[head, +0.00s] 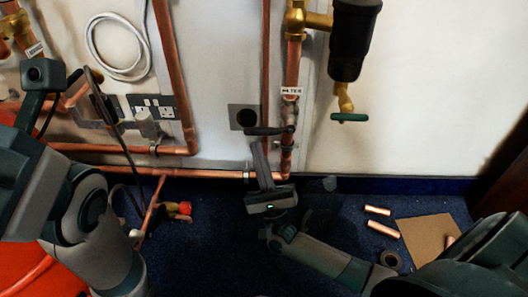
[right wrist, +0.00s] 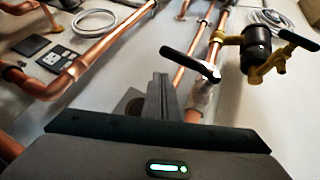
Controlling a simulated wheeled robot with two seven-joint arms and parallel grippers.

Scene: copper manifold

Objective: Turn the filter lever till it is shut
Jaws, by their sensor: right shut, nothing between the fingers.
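The filter lever (head: 268,131) is a black handle on the vertical copper pipe under a small white label. It sticks out to the left, crosswise to the pipe. In the right wrist view the lever (right wrist: 188,64) shows just beyond my fingers. My right gripper (head: 257,147) is shut and empty, its fingers pointing up just below the lever's left part. Its fingers also show in the wrist view (right wrist: 161,88); I cannot tell whether they touch the lever. My left gripper (head: 100,95) seems to be at the left by the wall, seen edge-on.
A black filter housing (head: 352,40) with a green-handled tap (head: 349,117) hangs right of the pipe. A dark square wall plate (head: 246,118) lies behind the lever. Copper offcuts (head: 383,229) and cardboard (head: 427,240) lie on the blue floor.

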